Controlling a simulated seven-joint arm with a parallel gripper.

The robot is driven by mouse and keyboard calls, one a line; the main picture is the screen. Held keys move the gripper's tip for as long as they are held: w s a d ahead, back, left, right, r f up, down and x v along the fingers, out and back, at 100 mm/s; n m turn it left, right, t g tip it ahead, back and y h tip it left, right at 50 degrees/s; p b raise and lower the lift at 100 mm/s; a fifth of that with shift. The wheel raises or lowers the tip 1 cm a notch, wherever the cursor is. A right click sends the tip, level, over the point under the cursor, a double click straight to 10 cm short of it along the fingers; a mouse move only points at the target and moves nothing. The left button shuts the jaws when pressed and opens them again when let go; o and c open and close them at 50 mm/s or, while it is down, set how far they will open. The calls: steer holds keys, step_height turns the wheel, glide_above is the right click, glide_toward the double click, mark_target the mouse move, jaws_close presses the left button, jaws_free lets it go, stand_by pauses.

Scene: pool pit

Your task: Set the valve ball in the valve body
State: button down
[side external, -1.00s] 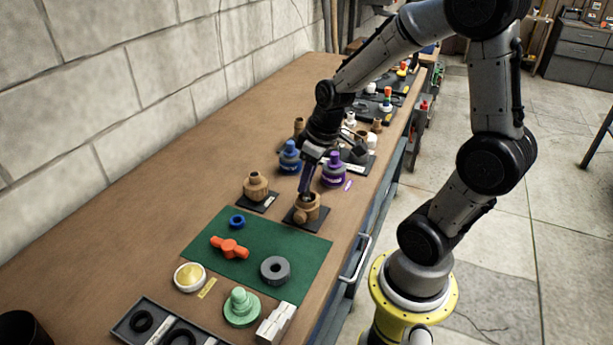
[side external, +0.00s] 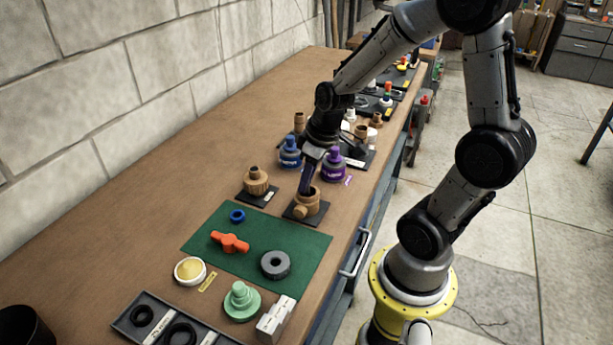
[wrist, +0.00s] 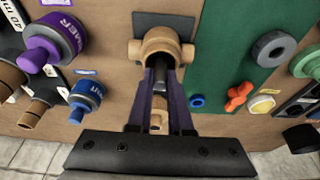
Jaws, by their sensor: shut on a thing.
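The valve body (side external: 306,204) is a tan fitting with a side port, standing on a dark square plate. It also shows at the top middle of the wrist view (wrist: 162,46). My gripper (side external: 306,187) points down at its upper opening. In the wrist view, my gripper's purple fingers (wrist: 161,76) are shut on a small dark grey piece (wrist: 160,73), apparently the valve ball, at the body's mouth. Most of the piece is hidden by the fingers and body, so I cannot tell how deep it sits.
A second tan fitting (side external: 256,182) stands left of the valve body. Blue (side external: 290,153) and purple (side external: 334,166) containers stand close behind. The green mat (side external: 205,243) in front holds an orange handle (side external: 230,242), a blue ring (side external: 238,216) and a grey ring (side external: 275,264).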

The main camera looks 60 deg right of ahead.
steer(key=shift+f, duration=0.1)
steer(key=shift+c, duration=1.8)
jaws_free()
steer(key=shift+r, duration=4.05)
